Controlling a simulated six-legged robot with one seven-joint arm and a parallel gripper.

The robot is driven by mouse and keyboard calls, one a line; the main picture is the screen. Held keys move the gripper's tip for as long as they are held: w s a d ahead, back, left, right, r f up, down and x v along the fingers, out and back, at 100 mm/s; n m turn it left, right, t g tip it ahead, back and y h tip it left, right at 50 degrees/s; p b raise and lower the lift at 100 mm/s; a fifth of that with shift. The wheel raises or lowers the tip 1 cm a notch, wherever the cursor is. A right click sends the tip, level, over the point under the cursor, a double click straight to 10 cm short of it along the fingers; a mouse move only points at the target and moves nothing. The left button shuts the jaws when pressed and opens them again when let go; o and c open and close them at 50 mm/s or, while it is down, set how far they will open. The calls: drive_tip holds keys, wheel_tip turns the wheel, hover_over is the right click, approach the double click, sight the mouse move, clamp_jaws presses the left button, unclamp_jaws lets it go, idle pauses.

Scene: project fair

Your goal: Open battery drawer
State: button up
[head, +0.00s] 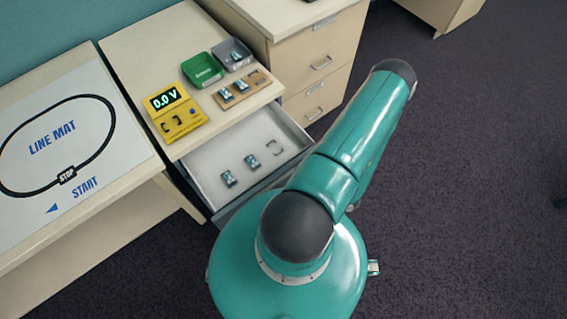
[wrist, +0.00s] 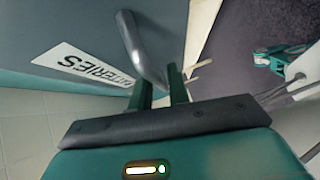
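The battery drawer (head: 222,181) is pulled out from under the tabletop in the head view, with batteries lying on its light floor. Its front shows close up in the wrist view, with a white BATTERIES label (wrist: 85,68) on the dark panel. The dark bar handle (wrist: 140,48) stands out from that panel. My gripper (wrist: 162,88) has its two fingers on either side of the handle's near end and appears shut on it. In the head view my arm hides the gripper and the handle.
The tabletop above holds a yellow meter (head: 175,112) reading 0.0 V, a green tray (head: 203,70), a grey tray (head: 231,54) and a wooden holder (head: 241,89). A line mat (head: 60,150) lies on the left table. Wooden drawers (head: 318,62) stand behind. The carpet at right is clear.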

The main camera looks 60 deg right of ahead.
drive_tip(key=v, duration=1.3)
drive_tip(key=shift+s+d, duration=0.2)
drive_tip(key=shift+s, duration=0.05)
drive_tip(key=shift+r, duration=0.1)
